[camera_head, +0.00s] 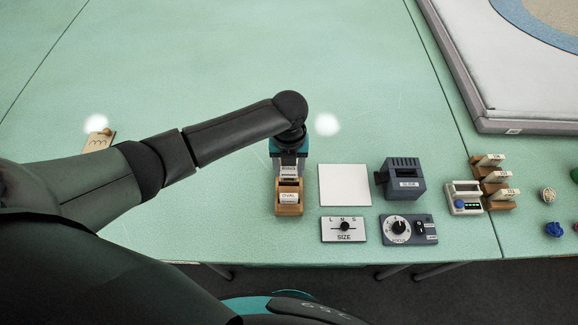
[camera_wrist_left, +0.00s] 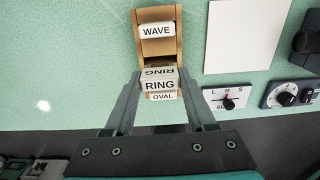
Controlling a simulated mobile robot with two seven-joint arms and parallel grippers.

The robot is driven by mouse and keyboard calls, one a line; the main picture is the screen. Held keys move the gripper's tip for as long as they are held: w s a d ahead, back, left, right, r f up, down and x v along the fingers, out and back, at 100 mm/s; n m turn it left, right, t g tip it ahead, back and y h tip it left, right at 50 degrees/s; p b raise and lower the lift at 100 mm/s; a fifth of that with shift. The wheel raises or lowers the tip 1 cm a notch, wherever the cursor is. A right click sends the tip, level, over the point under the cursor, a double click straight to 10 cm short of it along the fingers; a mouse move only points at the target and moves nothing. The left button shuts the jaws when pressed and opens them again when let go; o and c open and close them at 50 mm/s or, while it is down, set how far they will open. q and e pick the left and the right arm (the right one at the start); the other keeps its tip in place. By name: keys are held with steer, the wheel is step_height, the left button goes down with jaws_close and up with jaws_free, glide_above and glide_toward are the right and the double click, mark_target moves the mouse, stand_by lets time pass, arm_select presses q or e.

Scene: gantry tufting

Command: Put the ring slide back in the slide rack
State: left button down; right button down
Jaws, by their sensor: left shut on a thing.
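The ring slide (camera_wrist_left: 160,85), a white block labelled RING, is between the fingers of my left gripper (camera_wrist_left: 158,92) in the left wrist view. In the head view my left gripper (camera_head: 289,160) points down at the back part of the wooden slide rack (camera_head: 289,210), with the ring slide (camera_head: 288,172) in its jaws. The rack also shows in the left wrist view (camera_wrist_left: 158,48). It holds a WAVE slide (camera_wrist_left: 157,30) and an OVAL slide (camera_head: 289,197). The ring slide is between these two; I cannot tell whether it is seated. My right gripper is out of view.
Right of the rack lie a white square (camera_head: 345,185) and a SIZE panel (camera_head: 344,229). Further right are a dark slide box (camera_head: 404,180), a knob panel (camera_head: 408,229), a small device (camera_head: 464,198) and a stepped wooden holder (camera_head: 498,203). The table behind is mostly clear.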

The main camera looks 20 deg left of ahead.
mark_target(289, 177)
arm_select(q)
steer(key=shift+f+b, duration=1.3)
steer(key=shift+f, duration=0.9)
steer(key=shift+c, duration=0.7)
jaws_free()
steer(key=shift+r, duration=0.1)
steer(key=shift+r, duration=0.3)
step_height(289, 177, up, 14)
steer(key=p, duration=0.2)
steer(key=shift+r, duration=0.25)
steer(key=shift+s, duration=0.1)
